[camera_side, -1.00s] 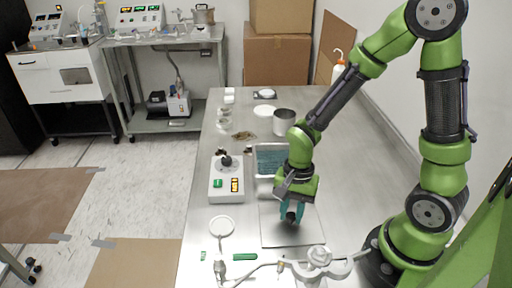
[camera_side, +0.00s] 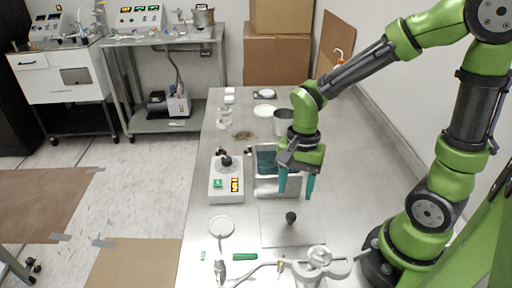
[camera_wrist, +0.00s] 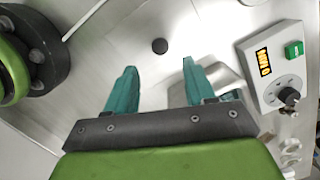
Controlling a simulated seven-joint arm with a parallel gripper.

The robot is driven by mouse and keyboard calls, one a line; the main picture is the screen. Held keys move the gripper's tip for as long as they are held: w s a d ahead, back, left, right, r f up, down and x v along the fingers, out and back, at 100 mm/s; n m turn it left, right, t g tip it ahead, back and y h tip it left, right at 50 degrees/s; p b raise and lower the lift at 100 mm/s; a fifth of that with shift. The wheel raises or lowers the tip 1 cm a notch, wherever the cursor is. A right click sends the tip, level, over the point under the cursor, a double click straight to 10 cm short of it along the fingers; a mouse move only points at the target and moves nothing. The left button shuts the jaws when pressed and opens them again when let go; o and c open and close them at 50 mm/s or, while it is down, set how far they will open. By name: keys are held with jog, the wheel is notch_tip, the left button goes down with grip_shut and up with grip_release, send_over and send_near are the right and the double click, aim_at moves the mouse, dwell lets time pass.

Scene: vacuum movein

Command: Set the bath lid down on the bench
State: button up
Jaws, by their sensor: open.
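The bath lid (camera_side: 275,226) is a flat grey plate with a dark round knob. It lies flat on the bench in front of the bath in the side view. Its dark knob also shows in the wrist view, where the lid (camera_wrist: 178,62) blends with the bench. My gripper (camera_side: 296,196) is open and empty above and behind the knob, its teal fingers apart from it. The fingers (camera_wrist: 156,75) are spread wide in the wrist view. The bath (camera_side: 265,185) is uncovered behind the lid, with a dark teal inside; my gripper hides part of it.
A white control box (camera_side: 226,184) with a lit display stands left of the bath. A metal beaker (camera_side: 283,120) and small dishes stand farther back on the bench (camera_side: 200,225). A jointed stand with a ring (camera_side: 221,226) and clamp (camera_side: 318,258) occupies the near edge.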

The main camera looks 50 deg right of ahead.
notch_tip(320, 180, up, 15)
jog(key=s+d+n+t, duration=0.1)
jog(key=s+n+t, duration=0.1)
jog(key=n+t, duration=0.5)
jog(key=n, duration=0.2)
jog(key=shift+s+d+n+t, duration=0.2)
jog(key=shift+d+n+t, duration=0.1)
jog(key=shift+d+t, duration=0.1)
jog(key=shift+o, duration=0.2)
